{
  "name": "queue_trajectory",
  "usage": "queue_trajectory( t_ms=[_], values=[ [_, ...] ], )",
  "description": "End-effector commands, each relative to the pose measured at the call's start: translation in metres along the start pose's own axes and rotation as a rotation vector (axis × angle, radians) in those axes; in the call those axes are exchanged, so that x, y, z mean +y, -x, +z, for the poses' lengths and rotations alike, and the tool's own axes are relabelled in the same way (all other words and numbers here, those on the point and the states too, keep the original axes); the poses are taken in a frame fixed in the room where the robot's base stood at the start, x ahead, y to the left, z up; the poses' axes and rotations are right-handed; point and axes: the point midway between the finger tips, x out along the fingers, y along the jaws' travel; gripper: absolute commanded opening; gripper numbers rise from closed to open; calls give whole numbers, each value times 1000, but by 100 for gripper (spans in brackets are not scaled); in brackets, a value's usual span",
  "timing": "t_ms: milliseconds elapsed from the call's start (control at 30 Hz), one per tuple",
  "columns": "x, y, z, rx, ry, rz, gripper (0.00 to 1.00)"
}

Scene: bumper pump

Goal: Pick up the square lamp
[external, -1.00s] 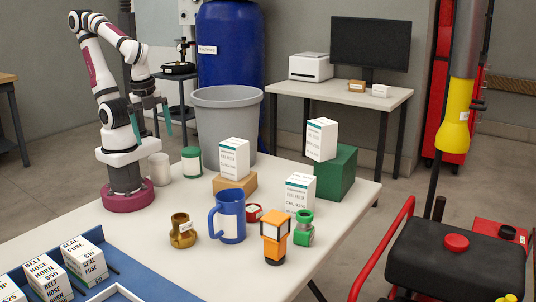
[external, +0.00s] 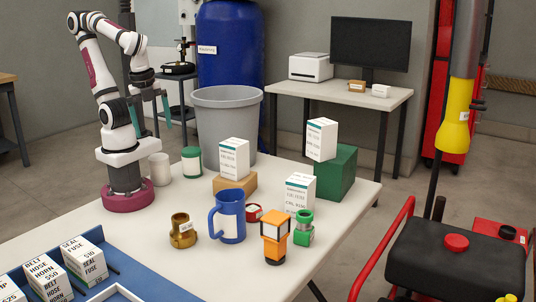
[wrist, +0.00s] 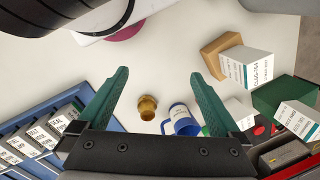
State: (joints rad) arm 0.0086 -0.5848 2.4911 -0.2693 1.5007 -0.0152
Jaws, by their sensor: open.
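The square lamp (external: 275,238) is an orange and black lantern-like piece with a square head and a pale face. My gripper (external: 152,114) has green fingers and is open and empty, raised above the back left part of the table, well away from the lamp. In the wrist view the fingers (wrist: 160,95) are spread apart over the table.
A brass fitting (external: 183,231) stands left of the mug. White boxes stand on a cardboard block (external: 240,188), on a green block (external: 336,172) and on the table. A red round item (external: 254,213) sits behind the lamp. A blue tray (external: 92,262) holds boxes at front left.

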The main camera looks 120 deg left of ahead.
Motion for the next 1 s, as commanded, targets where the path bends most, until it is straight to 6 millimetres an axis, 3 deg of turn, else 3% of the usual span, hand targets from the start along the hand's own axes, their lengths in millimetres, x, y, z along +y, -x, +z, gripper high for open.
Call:
queue_trajectory(
  t_ms=[67,100,267,467,567,667,833,867,967,1000],
  values=[
    [-4,27,1,9,1,-4,100],
    [-6,27,-6,24,78,-1,100],
    [-17,15,-52,159,547,22,100],
    [-41,4,-121,378,1262,159,100],
    [-60,2,-163,508,1704,335,100],
    [-80,4,-205,615,2163,637,100],
    [-109,19,-258,585,2740,1373,100],
    [-113,22,-264,-512,-2643,-1429,100],
    [-124,32,-281,-239,-2218,-1522,100],
    [-125,18,-283,-182,-2153,-1522,100]
  ],
)
